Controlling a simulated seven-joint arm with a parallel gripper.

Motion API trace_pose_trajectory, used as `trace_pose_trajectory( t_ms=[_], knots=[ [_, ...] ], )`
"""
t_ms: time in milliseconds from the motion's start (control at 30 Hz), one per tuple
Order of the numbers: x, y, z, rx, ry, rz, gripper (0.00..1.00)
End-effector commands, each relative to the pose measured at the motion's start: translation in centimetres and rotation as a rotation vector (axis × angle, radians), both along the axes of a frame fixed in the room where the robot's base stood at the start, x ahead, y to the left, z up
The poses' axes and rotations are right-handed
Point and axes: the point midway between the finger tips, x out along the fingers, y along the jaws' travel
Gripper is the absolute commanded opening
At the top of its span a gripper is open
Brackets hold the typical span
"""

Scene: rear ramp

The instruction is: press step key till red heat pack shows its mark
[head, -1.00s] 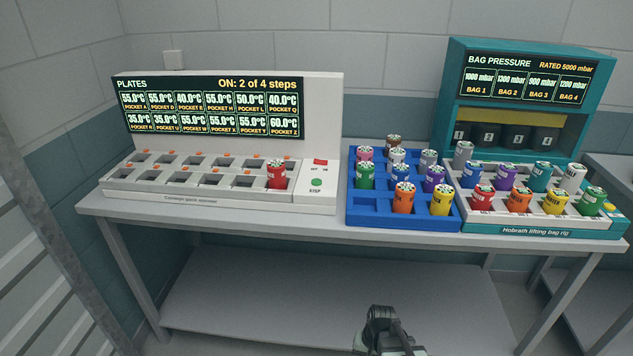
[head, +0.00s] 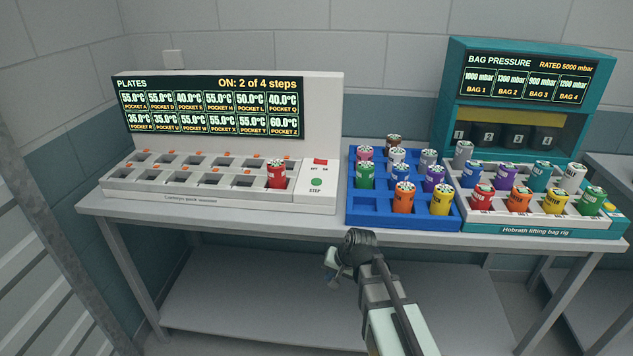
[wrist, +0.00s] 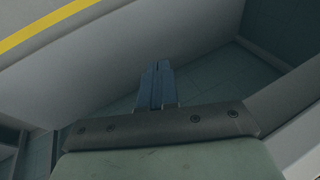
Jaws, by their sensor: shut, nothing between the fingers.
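The red heat pack (head: 276,175) stands upright in a front-row pocket at the right end of the white warmer (head: 215,199). A pale top shows, but I cannot make out a mark on it. The green round STEP key (head: 317,182) is just right of the pack, below the red OFF/ON switch (head: 320,162). The PLATES display (head: 212,105) reads "ON: 2 of 4 steps", with pocket Z at 60.0°C. My gripper (head: 333,277) is shut and empty, in front of the table edge, below the STEP key and apart from it. Its closed fingers (wrist: 158,85) show in the wrist view.
A blue rack (head: 360,212) with several coloured packs stands right of the warmer. Farther right is the teal lifting bag rig (head: 540,230) with more packs and a pressure display (head: 524,78). The table front (head: 240,219) is a narrow clear strip.

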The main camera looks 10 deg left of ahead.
Motion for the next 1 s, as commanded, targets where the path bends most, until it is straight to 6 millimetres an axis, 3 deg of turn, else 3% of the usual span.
trace_pose_trajectory(
  t_ms=[100, 567, 1000],
  knots=[
    [1.1, 1.5, 3.3, 0.032, -0.042, -0.002, 0.0],
    [3.1, 6.4, 14.9, 0.156, -0.172, -0.001, 0.0],
    [10.7, 6.6, 28.3, 0.215, -0.327, -0.09, 0.0]
  ],
)
